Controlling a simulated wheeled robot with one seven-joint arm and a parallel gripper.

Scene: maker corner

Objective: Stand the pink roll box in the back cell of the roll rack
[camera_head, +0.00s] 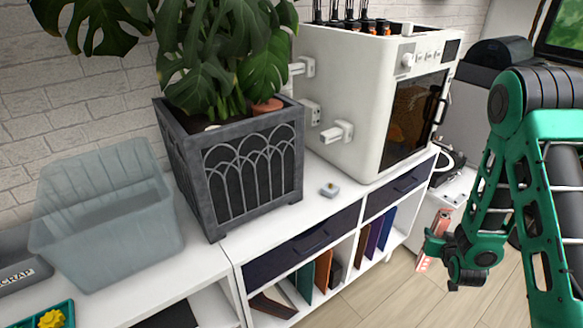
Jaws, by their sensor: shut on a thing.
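My gripper (434,244) is at the right, out in front of the white cabinet and above the wooden floor. It is shut on a slim pink box (445,221). The box leans a little, its top end showing above the fingers and its lower end below them. The fingers and wrist hide its middle. I cannot make out a roll rack with cells in this view.
Bare floor (375,300) lies in front.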

